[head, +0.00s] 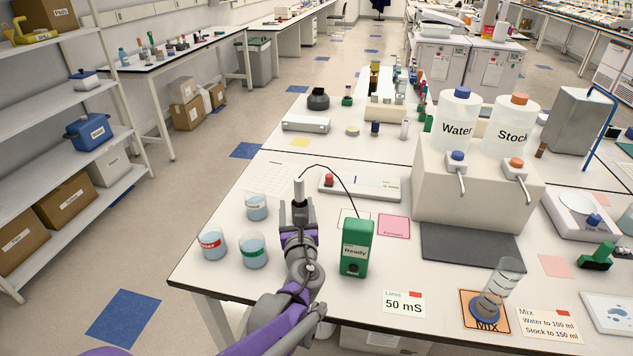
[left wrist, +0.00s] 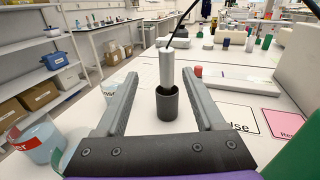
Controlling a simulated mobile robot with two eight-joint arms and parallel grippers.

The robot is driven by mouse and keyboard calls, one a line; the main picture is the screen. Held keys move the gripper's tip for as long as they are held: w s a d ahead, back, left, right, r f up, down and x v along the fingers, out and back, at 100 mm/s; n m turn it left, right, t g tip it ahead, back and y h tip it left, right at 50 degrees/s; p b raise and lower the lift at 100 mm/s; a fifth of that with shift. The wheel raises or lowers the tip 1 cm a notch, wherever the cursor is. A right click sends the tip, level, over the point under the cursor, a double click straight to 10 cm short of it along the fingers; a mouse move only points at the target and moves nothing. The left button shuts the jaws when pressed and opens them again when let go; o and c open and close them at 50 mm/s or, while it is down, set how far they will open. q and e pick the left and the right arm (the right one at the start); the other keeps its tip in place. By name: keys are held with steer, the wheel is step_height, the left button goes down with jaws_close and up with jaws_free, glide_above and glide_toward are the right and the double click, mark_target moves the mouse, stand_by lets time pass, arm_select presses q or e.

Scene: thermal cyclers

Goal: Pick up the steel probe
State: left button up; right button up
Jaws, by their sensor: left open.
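The steel probe (left wrist: 167,68) stands upright in a dark cylindrical holder (left wrist: 167,103) on the table, and a black cable rises from its top. In the head view the probe (head: 299,190) shows just beyond my left gripper (head: 298,213), and the cable runs over to the green meter (head: 356,247) marked Ready. In the left wrist view the open fingers of my left gripper (left wrist: 165,98) lie on either side of the probe and holder, with gaps visible on both sides. The lower part of the holder is hidden in the head view. My right gripper is not in view.
Beakers of liquid stand left of the gripper: a red-labelled one (head: 212,244), a green-labelled one (head: 253,251) and another (head: 256,207). A white device with a red knob (head: 360,187) lies behind. A pink card (head: 394,227) lies right of the meter.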

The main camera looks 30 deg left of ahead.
mark_target(299, 185)
arm_select(q)
steer(key=shift+m, duration=0.4)
steer(key=x, duration=0.5)
steer(key=shift+w+d+r, duration=0.1)
steer(key=shift+d+r, duration=0.15)
steer(key=x, duration=0.2)
steer(key=p+x, duration=0.1)
steer(key=x, duration=0.3)
steer(key=shift+w+d+f, duration=0.15)
steer(key=shift+w+d, duration=0.1)
steer(key=shift+s, duration=0.15)
steer(key=shift+c, duration=0.6)
jaws_close()
